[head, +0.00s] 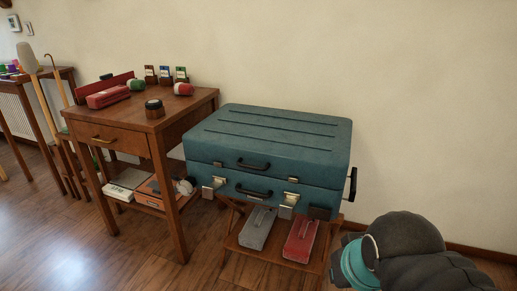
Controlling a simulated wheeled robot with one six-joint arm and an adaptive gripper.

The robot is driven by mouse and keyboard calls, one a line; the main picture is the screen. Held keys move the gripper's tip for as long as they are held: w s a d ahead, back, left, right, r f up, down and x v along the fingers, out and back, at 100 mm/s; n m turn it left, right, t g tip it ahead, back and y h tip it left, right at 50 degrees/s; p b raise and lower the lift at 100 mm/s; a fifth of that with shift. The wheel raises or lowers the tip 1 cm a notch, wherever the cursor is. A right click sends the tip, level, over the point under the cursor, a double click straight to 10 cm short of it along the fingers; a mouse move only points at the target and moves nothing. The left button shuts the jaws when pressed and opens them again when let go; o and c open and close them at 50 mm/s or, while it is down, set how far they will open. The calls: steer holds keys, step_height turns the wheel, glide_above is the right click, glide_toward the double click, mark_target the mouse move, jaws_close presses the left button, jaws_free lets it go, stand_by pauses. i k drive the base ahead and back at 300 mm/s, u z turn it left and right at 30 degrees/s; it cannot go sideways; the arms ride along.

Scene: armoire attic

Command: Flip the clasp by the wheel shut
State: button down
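A teal suitcase (270,125) lies flat on a wooden stand, its lid down on its base. Two metal clasps hang down and out from the front of the base: a left clasp (214,186) and a right clasp (288,204). Small catch plates sit above them on the lid. I cannot clearly make out a wheel; a black fitting (352,184) sticks out of the right side and a dark piece (319,213) is at the front right corner. My arm shows at the lower right, apart from the suitcase; my gripper's fingers are not visible.
A wooden side table (170,130) with red and green items stands close to the suitcase's left. A grey box (257,228) and a red box (300,240) lie on the stand's lower shelf (270,257). The floor in front is clear.

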mark_target(208, 192)
steer(key=u, duration=0.35)
steer(key=k, duration=2.1)
steer(key=u, duration=0.6)
steer(key=i, duration=1.3)
steer(key=z, duration=0.55)
steer(key=i, duration=0.4)
steer(key=z, duration=0.45)
